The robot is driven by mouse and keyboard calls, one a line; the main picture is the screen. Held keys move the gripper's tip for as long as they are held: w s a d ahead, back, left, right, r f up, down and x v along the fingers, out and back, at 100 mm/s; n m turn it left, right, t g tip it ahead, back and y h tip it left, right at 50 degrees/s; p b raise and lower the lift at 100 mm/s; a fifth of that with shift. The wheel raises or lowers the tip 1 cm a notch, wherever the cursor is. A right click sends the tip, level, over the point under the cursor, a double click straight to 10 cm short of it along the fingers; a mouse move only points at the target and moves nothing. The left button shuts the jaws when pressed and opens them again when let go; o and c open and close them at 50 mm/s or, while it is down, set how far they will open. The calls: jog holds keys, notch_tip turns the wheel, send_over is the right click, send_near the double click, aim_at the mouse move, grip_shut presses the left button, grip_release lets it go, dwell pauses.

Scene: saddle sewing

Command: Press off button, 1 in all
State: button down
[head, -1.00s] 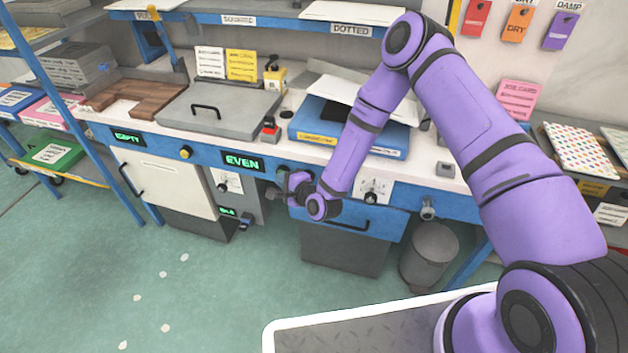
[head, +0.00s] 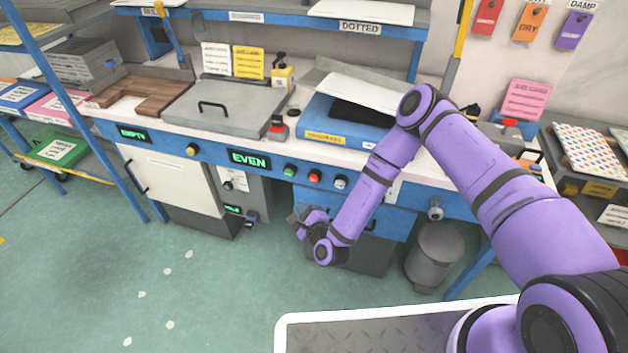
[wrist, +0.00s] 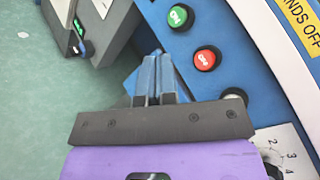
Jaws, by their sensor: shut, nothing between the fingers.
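A red button (head: 314,176) sits on the blue front panel, between a green button (head: 289,171) and a pale knob-like control (head: 340,182). My gripper (head: 297,222) is below the panel's buttons in the head view. In the wrist view its blue fingers (wrist: 156,62) are together and empty, to the left of the red button and apart from it in the picture. Whether the red button is pressed in cannot be told.
A green display (head: 249,160) reading EVEN is left of the buttons. A grey unit with a lever (head: 250,218) hangs below it. A blue press (head: 325,125) stands on the counter above.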

jog(key=w+d, duration=0.3)
jog(key=w, duration=0.5)
jog(key=shift+w, duration=0.25)
dwell(2.1)
jog(key=shift+w+d, duration=0.1)
jog(key=shift+w, duration=0.15)
jog(key=shift+w+d, duration=0.2)
jog(key=shift+w, duration=0.35)
dwell(0.9)
dwell(0.3)
jog(key=shift+s+a, duration=0.3)
jog(key=shift+s, duration=0.6)
jog(key=shift+s, duration=0.15)
jog(key=shift+s+a, duration=0.3)
jog(key=shift+s, duration=0.45)
jog(key=shift+s+a, duration=0.3)
jog(key=shift+s, duration=0.45)
jog(key=shift+s+a, duration=0.3)
jog(key=shift+s, duration=0.45)
